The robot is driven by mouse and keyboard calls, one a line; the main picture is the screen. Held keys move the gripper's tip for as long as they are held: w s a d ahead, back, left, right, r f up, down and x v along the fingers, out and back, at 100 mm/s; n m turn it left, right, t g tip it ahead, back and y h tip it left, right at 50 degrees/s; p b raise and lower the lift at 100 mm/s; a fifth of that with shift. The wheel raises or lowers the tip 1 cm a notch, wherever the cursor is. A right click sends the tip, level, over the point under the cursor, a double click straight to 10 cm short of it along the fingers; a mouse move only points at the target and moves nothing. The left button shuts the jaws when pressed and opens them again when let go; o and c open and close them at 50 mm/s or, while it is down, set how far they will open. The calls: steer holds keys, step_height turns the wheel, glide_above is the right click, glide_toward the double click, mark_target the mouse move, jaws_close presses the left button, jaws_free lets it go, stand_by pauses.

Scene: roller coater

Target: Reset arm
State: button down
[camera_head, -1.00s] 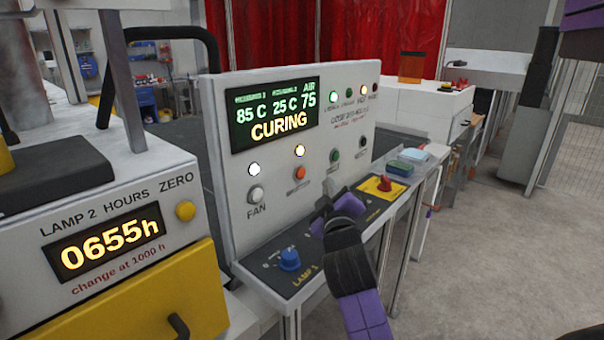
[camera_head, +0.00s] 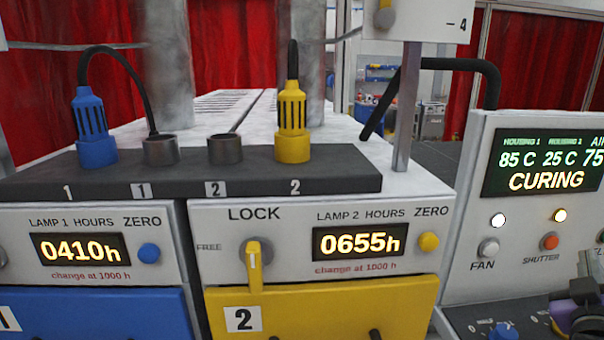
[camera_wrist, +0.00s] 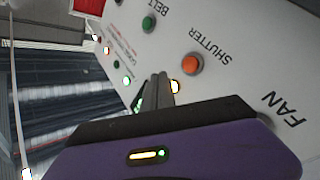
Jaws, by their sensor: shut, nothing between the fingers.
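My gripper (camera_head: 588,268) is at the lower right edge of the head view, partly cut off by the frame. It is in front of the control panel (camera_head: 470,225), to the right of the blue knob (camera_head: 503,331) on the panel's ledge. In the wrist view its two dark fingers (camera_wrist: 156,90) are together and empty. They point along the panel face, near the orange SHUTTER button (camera_wrist: 190,63) and a lit yellow lamp. I cannot tell the exact gap to the panel, but the gripper holds nothing.
The panel display (camera_head: 542,165) reads CURING. To the left stand the yellow lamp 2 drawer (camera_head: 330,315) with its yellow lock handle (camera_head: 254,268), and the blue lamp 1 drawer (camera_head: 95,315). Blue (camera_head: 93,125) and yellow (camera_head: 292,122) plugs stand above on a dark strip.

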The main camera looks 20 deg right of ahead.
steer(key=s+a+f+t+y, duration=0.2)
steer(key=a+f, duration=0.2)
steer(key=a, duration=0.5)
steer(key=s+a+f+m+t+y, duration=0.1)
steer(key=a+f+t+y, duration=0.2)
steer(key=a, duration=0.5)
steer(key=s+a+f+t+y, duration=0.2)
steer(key=a+f, duration=0.3)
steer(key=a, duration=0.4)
steer(key=s+a+f+n+g+y, duration=0.1)
steer(key=s+a+f+y, duration=0.3)
steer(key=s+a, duration=0.3)
steer(key=s+a+f+n+g+y, duration=0.2)
steer(key=s+a+f+y, duration=0.2)
steer(key=s+a, duration=0.3)
steer(key=s+y, duration=0.1)
steer(key=s, duration=0.1)
steer(key=shift+s+f+n, duration=0.3)
steer(key=shift+s, duration=0.1)
